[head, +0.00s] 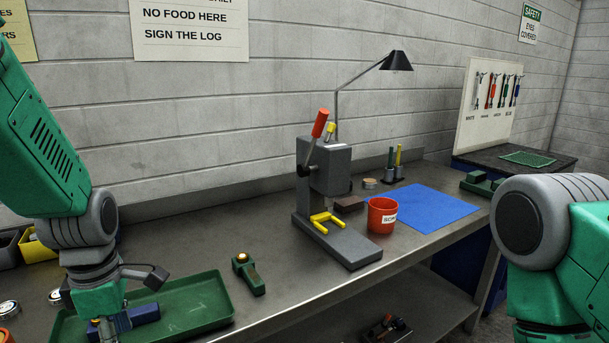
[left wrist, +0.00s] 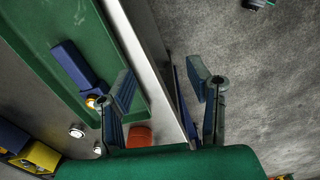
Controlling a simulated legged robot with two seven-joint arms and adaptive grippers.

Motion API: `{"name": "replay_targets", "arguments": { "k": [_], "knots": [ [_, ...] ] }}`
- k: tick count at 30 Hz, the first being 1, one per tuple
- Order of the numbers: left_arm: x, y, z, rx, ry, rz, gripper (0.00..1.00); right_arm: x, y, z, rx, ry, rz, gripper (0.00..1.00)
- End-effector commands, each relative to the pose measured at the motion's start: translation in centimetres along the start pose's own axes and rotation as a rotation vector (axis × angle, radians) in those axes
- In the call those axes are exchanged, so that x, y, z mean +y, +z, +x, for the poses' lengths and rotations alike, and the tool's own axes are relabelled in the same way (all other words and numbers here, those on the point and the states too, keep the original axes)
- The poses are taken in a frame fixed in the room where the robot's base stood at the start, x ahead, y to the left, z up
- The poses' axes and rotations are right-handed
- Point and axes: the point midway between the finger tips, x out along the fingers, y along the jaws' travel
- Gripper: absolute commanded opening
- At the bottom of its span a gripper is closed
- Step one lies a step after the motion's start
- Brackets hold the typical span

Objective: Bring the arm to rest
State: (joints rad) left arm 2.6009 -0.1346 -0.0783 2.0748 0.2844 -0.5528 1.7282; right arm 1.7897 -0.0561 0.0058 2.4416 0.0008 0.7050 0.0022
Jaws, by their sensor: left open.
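My left arm comes in from the left in the head view, its wrist (head: 98,298) low over the green tray (head: 205,307). In the left wrist view my left gripper (left wrist: 163,82) is open, with nothing between its two fingers. A blue tool with an orange-tipped end (left wrist: 75,68) lies in the tray beside the left finger, and its blue body also shows in the head view (head: 138,316). My right arm (head: 550,240) stands at the right edge of the head view; its gripper is out of the picture.
A green handheld tool (head: 250,277) lies right of the tray. A grey press (head: 328,172) with a red-tipped lever stands mid-bench. A red bin (head: 381,217) and blue mat (head: 432,207) are farther right. Yellow bin (left wrist: 40,155) and round tins sit left. The bench front edge is close.

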Motion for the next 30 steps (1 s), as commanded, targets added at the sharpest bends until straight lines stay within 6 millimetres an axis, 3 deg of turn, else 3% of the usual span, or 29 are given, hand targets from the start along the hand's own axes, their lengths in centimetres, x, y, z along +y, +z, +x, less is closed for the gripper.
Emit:
{"name": "replay_targets", "arguments": {
  "k": [8,16,21,24,30],
  "knots": [
    [-1.3,-1.0,6.6,0.044,0.008,0.273,0.45,0.1,0.0,1.0,0.001,0.001,0.002,0.64],
    [-4.8,-3.7,16.2,0.081,0.002,0.737,0.45,0.1,0.1,2.4,0.000,0.001,0.002,0.64],
    [-10.5,-6.0,24.6,0.082,-0.010,1.249,0.45,0.0,0.2,4.0,0.000,0.001,0.002,0.64],
    [-14.3,-6.9,28.2,0.069,0.000,1.554,0.45,0.0,0.2,4.8,0.000,0.001,0.001,0.64],
    [-19.3,-7.6,31.3,0.042,0.040,1.932,0.45,0.0,0.3,5.7,0.000,0.001,0.001,0.64]
  ]
}}
